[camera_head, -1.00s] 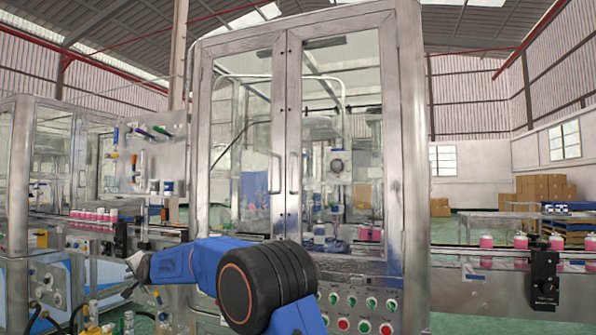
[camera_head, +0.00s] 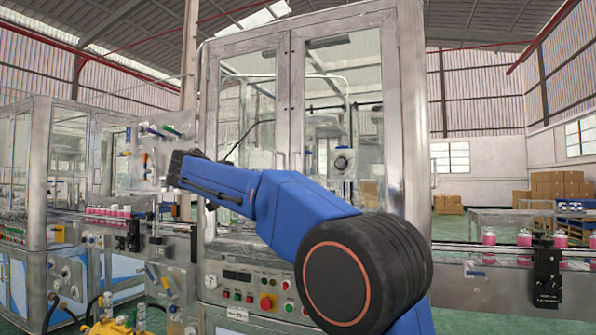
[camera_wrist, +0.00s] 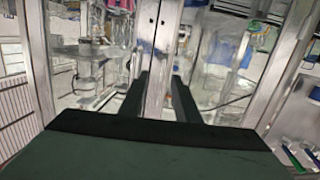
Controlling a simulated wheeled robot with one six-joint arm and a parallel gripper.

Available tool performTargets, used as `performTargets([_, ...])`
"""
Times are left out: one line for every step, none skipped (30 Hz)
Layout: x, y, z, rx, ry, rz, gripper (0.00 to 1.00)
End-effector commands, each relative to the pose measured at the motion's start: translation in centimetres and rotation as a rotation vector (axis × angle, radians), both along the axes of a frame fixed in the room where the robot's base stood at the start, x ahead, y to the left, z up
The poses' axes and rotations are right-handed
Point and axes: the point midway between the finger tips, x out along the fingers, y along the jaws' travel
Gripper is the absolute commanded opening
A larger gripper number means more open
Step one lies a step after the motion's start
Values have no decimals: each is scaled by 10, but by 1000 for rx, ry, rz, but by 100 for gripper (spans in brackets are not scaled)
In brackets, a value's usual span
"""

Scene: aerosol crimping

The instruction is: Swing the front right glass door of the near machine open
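The near machine has two tall glass doors in steel frames, and both look closed. The front right glass door (camera_head: 345,95) is on the right of the centre seam; my blue arm covers its lower part and most of its handle. The front left glass door (camera_head: 245,90) is beside it. In the head view, the dark end of my arm is in front of the left door's outer edge, and its fingers cannot be made out. In the wrist view, my gripper (camera_wrist: 162,77) is open and empty, its two dark fingers apart. The steel door frames (camera_wrist: 160,45) show beyond the fingertips.
A control panel (camera_head: 240,292) with buttons is below the doors. A conveyor with pink cans (camera_head: 525,238) runs to the right, with a black box (camera_head: 546,272) on its front. Another glass-sided machine (camera_head: 65,160) stands at the left.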

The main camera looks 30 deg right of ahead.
Motion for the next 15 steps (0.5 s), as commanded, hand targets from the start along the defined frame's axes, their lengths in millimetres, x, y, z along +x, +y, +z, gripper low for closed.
performTargets([-13, -6, 15, -26, -24, -37, 29])
performTargets([-20, -9, 23, -39, -39, -58, 29])
performTargets([-27, -12, 32, -54, -55, -80, 29])
performTargets([-32, -14, 37, -62, -63, -94, 29])
performTargets([-36, -16, 41, -69, -71, -103, 29])
performTargets([-38, -18, 44, -75, -77, -112, 29])
performTargets([-39, -19, 45, -78, -79, -117, 29])
performTargets([-39, -21, 46, -80, -81, -120, 29])
performTargets([-38, -23, 46, -81, -82, -121, 29])
performTargets([-37, -25, 46, -81, -81, -121, 29])
performTargets([-36, -28, 46, -80, -81, -121, 29])
performTargets([-33, -33, 45, -80, -80, -122, 29])
performTargets([-31, -37, 45, -80, -80, -122, 29])
performTargets([-29, -41, 45, -80, -80, -122, 29])
performTargets([-26, -47, 45, -80, -79, -121, 29])
